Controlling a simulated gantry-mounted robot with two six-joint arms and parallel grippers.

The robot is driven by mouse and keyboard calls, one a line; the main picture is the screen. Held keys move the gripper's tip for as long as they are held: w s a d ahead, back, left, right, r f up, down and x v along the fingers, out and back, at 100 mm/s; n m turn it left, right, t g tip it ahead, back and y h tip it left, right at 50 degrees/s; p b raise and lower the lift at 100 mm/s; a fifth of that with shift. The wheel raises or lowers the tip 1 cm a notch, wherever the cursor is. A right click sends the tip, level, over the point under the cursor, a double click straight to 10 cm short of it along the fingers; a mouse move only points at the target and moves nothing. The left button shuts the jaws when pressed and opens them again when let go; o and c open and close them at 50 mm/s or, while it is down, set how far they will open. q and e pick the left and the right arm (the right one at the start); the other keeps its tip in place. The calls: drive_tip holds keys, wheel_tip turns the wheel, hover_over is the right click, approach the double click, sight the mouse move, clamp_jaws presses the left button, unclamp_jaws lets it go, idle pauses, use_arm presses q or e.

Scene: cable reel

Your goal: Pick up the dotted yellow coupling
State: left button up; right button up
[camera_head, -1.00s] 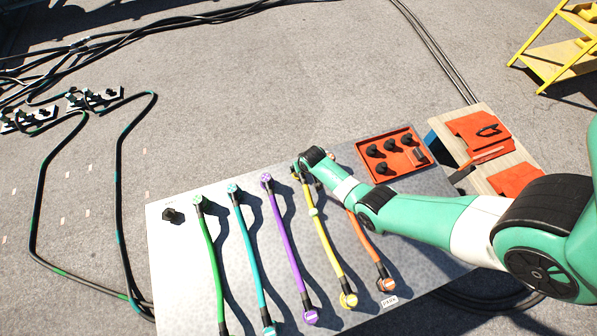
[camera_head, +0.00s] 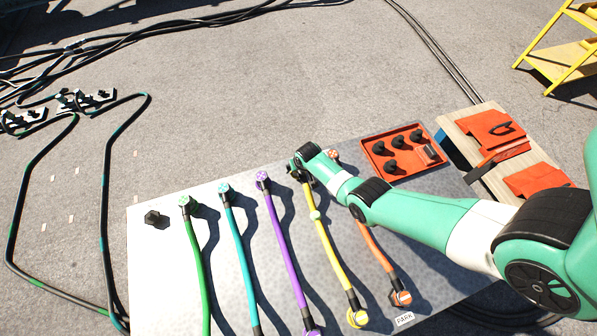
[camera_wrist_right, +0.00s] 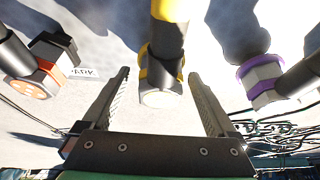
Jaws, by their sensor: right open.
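A yellow cable (camera_head: 326,243) lies on the light grey board (camera_head: 150,260). Its far-end yellow coupling shows in the right wrist view (camera_wrist_right: 164,72), black with yellow bands and a pale end face; dots on that face cannot be made out. My right gripper (camera_wrist_right: 162,90) is open, with one finger on each side of this coupling and a gap to both. In the head view my right gripper (camera_head: 299,168) largely covers that end. The yellow cable's near-end coupling (camera_head: 357,317) has a pale striped face. My left gripper is not in view.
A dotted orange coupling (camera_wrist_right: 35,82) and a purple-banded coupling (camera_wrist_right: 265,82) flank the right gripper. Purple (camera_head: 283,240), teal (camera_head: 240,260) and green (camera_head: 198,265) cables lie to the left. A red tray (camera_head: 375,136) with black parts is at the back right.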

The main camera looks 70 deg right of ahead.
drive_tip(key=shift+r, duration=0.1)
clamp_jaws()
idle(0.3)
drive_tip(key=shift+r+p, duration=0.45)
drive_tip(key=r+p, duration=0.3)
drive_tip(key=p, duration=0.1)
drive_tip(key=shift+s+a+r, duration=0.15)
drive_tip(key=shift+a+r, duration=0.05)
drive_tip(key=shift+r, duration=0.2)
drive_tip(key=s+a+r+p, duration=0.7)
drive_tip(key=a+p, duration=0.4)
drive_tip(key=p, duration=0.3)
drive_tip(key=shift+s+a+r, duration=0.15)
drive_tip(key=shift+a+r, duration=0.05)
drive_tip(key=shift+r, duration=0.5)
